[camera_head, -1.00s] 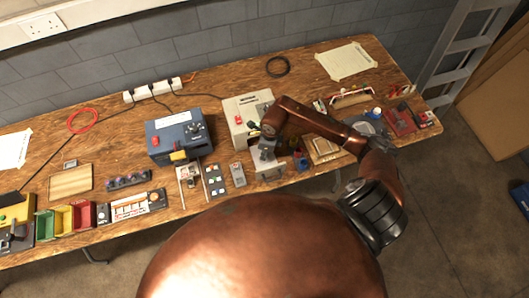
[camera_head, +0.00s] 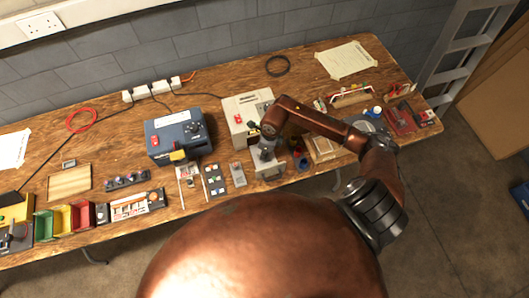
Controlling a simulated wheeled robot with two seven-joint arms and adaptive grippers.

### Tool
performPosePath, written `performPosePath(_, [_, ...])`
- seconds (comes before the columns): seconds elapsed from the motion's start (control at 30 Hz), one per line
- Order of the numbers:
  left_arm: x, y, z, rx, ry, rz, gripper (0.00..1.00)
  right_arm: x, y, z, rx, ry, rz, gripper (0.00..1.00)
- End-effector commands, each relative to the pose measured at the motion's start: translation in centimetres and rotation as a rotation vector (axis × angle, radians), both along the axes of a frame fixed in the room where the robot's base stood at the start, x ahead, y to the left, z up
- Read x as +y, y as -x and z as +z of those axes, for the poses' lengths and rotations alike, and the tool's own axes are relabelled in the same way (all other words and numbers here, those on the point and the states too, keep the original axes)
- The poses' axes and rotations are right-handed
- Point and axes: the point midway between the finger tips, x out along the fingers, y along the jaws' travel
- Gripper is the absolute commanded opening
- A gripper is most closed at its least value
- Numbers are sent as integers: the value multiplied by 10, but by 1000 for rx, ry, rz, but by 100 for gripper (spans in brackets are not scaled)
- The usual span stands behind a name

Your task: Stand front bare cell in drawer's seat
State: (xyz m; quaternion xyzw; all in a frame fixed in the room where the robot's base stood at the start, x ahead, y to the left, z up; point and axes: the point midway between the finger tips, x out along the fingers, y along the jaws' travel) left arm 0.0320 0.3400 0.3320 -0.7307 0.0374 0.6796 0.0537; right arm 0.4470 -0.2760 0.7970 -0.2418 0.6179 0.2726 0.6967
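A pale charger box (camera_head: 243,112) stands near the middle of the bench, with red and dark parts on it. A light grey drawer-like part (camera_head: 270,172) sticks out at its front edge, partly under my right gripper. My copper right arm comes in from the right, and my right gripper (camera_head: 266,154) points down over this part. Its fingers are small and dark, so I cannot tell whether they hold anything. A small dark blue and red item (camera_head: 301,162) stands just right of the gripper. I cannot make out a bare cell or the seat. My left gripper is not in view.
A blue unit (camera_head: 178,135) stands left of the charger. A dark button panel (camera_head: 216,180) and a small grey device (camera_head: 237,173) lie in front. A wooden tray (camera_head: 323,148) lies to the right. Green, yellow and red bins (camera_head: 62,219) stand at far left.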

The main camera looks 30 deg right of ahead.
Motion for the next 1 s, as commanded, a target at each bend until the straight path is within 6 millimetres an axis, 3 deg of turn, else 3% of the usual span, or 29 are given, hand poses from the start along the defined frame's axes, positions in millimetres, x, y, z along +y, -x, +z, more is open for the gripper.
performPosePath(0.03, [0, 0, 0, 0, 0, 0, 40, 0, 0, 0, 0, 0, 0, 0])
performPosePath(0.07, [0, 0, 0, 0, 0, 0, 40, 0, 0, 0, 0, 0, 0, 17])
performPosePath(0.33, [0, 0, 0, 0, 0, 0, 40, 0, 0, 0, 0, 0, 0, 35])
performPosePath(1.0, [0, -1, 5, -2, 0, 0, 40, 0, 0, 7, -1, 1, 1, 36])
